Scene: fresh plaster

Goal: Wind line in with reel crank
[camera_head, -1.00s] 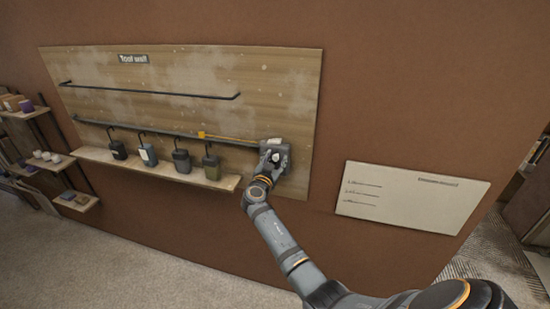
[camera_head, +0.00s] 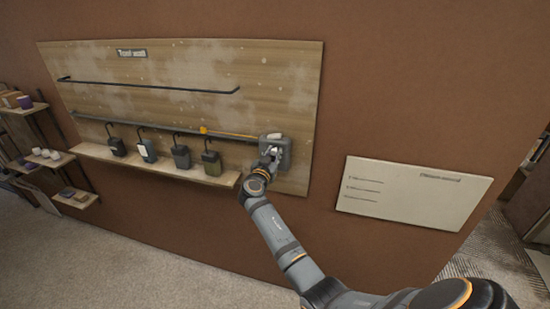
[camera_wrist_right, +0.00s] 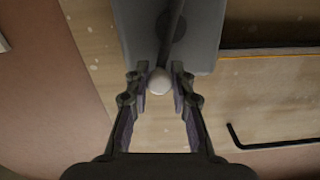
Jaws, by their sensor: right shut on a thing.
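The reel (camera_head: 285,150) is a grey box on the lower right of the wooden wall board. A thin orange line runs left from it along the lower dark rail to a small orange marker (camera_head: 204,131). My right gripper (camera_head: 269,156) is in front of the reel. In the right wrist view the reel's grey body (camera_wrist_right: 200,35) fills the top, with a dark crank arm (camera_wrist_right: 172,35) across it. The crank ends in a pale round knob (camera_wrist_right: 159,82), which lies between the fingertips of my right gripper (camera_wrist_right: 160,76), shut on it. My left gripper is out of view.
A wooden ledge (camera_head: 150,170) left of the reel has several hooked containers above it. An upper dark rail (camera_head: 150,88) crosses the board. A pale panel (camera_head: 410,193) hangs to the right. Side shelves stand at far left. The floor below is clear.

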